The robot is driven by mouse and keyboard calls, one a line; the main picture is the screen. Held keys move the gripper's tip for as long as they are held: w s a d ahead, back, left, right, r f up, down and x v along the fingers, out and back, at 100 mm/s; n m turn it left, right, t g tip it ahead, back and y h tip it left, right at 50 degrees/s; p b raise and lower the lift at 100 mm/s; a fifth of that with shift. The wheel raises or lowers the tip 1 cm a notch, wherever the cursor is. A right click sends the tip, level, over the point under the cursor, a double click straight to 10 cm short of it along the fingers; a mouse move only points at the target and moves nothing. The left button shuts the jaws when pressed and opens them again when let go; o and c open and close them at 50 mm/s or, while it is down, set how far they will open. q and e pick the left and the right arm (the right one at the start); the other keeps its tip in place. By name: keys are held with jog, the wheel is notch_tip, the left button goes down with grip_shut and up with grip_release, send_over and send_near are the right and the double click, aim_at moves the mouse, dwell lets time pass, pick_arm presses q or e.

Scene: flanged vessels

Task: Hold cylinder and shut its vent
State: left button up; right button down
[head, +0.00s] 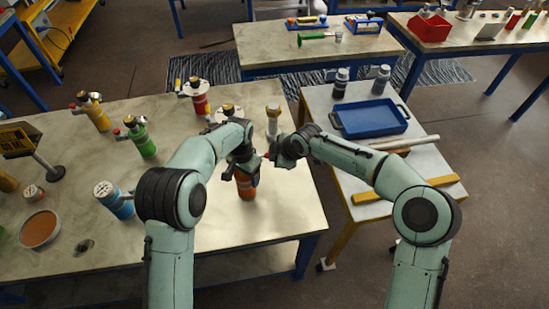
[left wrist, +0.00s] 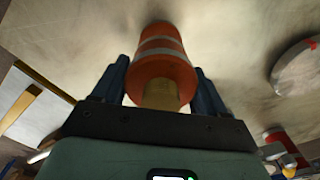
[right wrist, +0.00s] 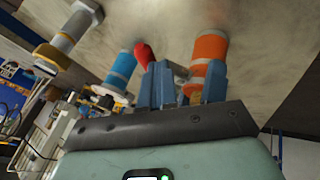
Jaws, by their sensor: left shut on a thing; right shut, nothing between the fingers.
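The orange cylinder (head: 245,186) with a pale band stands near the table's right side. In the left wrist view the orange cylinder (left wrist: 160,68) sits between the two fingers, its brass-coloured neck (left wrist: 161,95) towards me. My left gripper (head: 243,168) is shut on it. My right gripper (head: 278,158) is shut and empty, just right of the cylinder's top. In the right wrist view a red knob (right wrist: 144,52), which looks like a vent handle, shows beside the right fingertips (right wrist: 160,70); I cannot tell whether they touch. The arms hide the cylinder's top in the head view.
Other cylinders stand on the table (head: 80,185): green (head: 139,138), yellow (head: 94,112), red (head: 198,98), blue (head: 115,202) and a pale one (head: 273,120) close behind my grippers. A side table at right bears a blue tray (head: 372,118) and bars.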

jog(key=w+n, duration=0.1)
jog(key=n+g+y, duration=0.1)
jog(key=n, duration=0.1)
jog(key=w+n+g, duration=0.1)
jog(key=shift+w+d, duration=0.25)
jog(key=shift+w, duration=0.1)
jog(key=shift+w+a+n, duration=0.15)
jog(key=shift+w+a, duration=0.05)
jog(key=shift+w, duration=0.55)
jog(key=shift+w+a+n, duration=0.15)
jog(key=shift+w+a, duration=0.05)
jog(key=shift+w, duration=0.55)
jog(key=shift+a, duration=0.1)
jog(key=shift+s+a, duration=0.35)
jog(key=shift+s, duration=0.3)
jog(key=shift+d, duration=0.1)
